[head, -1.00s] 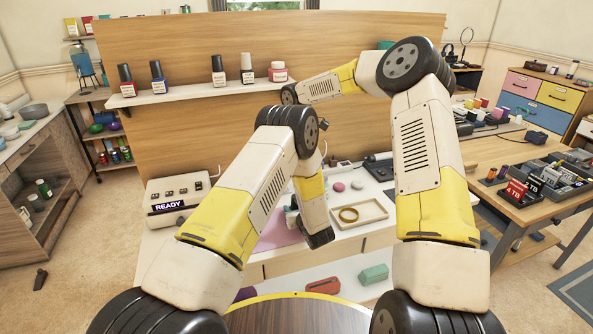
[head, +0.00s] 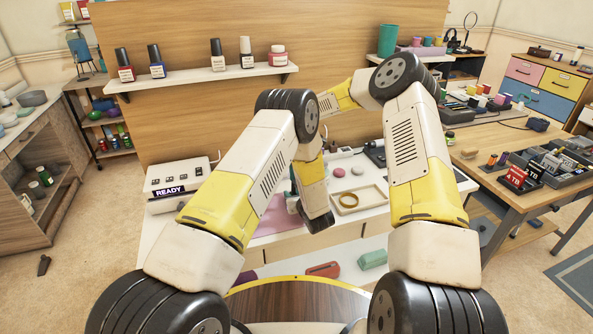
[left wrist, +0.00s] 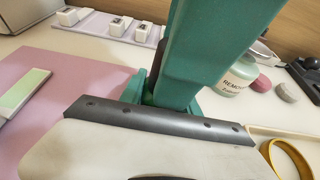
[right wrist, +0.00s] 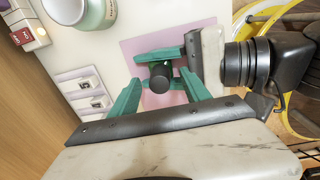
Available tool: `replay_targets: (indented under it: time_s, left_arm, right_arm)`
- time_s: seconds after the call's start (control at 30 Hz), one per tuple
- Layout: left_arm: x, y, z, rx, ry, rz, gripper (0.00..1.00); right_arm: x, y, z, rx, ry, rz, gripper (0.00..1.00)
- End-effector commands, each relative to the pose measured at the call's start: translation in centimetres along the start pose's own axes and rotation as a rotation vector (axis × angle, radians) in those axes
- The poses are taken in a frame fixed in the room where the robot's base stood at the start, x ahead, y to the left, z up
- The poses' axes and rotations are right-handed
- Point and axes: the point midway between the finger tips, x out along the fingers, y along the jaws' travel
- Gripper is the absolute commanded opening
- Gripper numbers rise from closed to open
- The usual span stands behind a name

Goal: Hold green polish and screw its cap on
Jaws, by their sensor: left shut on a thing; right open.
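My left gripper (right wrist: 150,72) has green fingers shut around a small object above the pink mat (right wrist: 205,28). A dark round cylinder (right wrist: 158,80), seen end-on in the right wrist view, shows between those fingers. It looks like the polish's cap, but the green bottle itself is hidden, so I cannot tell whether the cap sits on it. My right gripper (right wrist: 161,92) is open, its two green fingers apart on either side of the cylinder in view. In the left wrist view a large green finger hides most of what is held.
A remover jar (left wrist: 236,76) stands behind the held object. A tray (head: 360,203) with a gold ring (head: 348,199) is at the right. A box reading READY (head: 178,184) is at the left. Several polish bottles stand on the wall shelf (head: 200,80).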

Motion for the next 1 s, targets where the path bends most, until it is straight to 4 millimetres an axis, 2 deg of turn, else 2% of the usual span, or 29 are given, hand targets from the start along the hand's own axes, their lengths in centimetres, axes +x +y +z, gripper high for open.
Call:
replay_targets:
  time_s: [0.13, 0.47, 0.57, 0.77, 1.0]
  left_arm:
    - [0.00, 0.00, 0.03, 0.000, -0.001, 0.000, 0.00]
    - [0.00, -0.01, 0.03, 0.000, -0.001, 0.000, 0.00]
    - [0.00, -0.01, 0.03, 0.000, -0.001, 0.000, 0.00]
    - [0.00, 0.00, 0.03, 0.000, -0.001, 0.000, 0.00]
    - [0.00, -0.01, 0.02, 0.000, 0.000, 0.000, 0.00]
  right_arm:
    - [1.15, -0.04, -0.01, 0.001, 0.001, -0.001, 0.55]
    - [1.40, -0.02, 0.01, 0.001, 0.000, 0.000, 0.55]
    - [1.40, -0.02, 0.00, 0.001, 0.000, 0.000, 0.40]
    - [1.39, -0.02, 0.00, 0.001, 0.000, 0.000, 0.00]
    - [1.38, -0.02, -0.06, 0.041, -0.003, -0.001, 0.00]
